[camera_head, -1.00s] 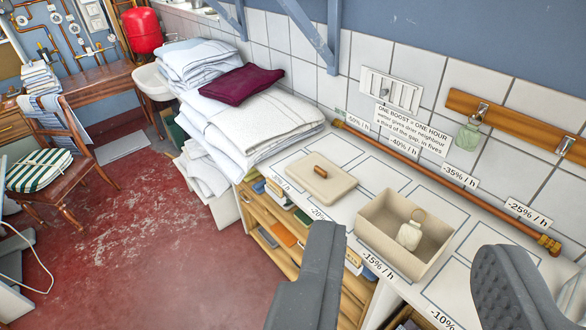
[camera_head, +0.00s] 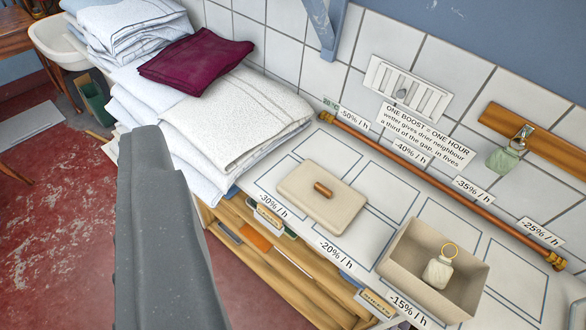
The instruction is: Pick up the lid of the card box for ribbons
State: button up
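The lid (camera_head: 300,200) is a flat beige slab with rounded corners and a short brown handle (camera_head: 323,190) on top. It lies flat on the white tiled counter in the middle of the view. The open beige card box (camera_head: 398,268) stands to its right, with a pale tag-like piece (camera_head: 437,272) with a yellow ring inside. One grey finger of my gripper (camera_head: 160,230) shows at the lower left, apart from the lid. The other finger is outside the picture. My gripper is spread wide, with nothing seen held in it.
Folded white linen (camera_head: 225,115) with a maroon cloth (camera_head: 195,60) on top is stacked left of the lid. A copper pipe (camera_head: 430,185) runs along the tiled wall behind. Rate labels line the counter's edge above an open wooden shelf (camera_head: 265,260).

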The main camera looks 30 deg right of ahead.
aim_at(331, 203)
jog(key=z, duration=0.35)
jog(key=i, duration=1)
jog(key=z, duration=0.65)
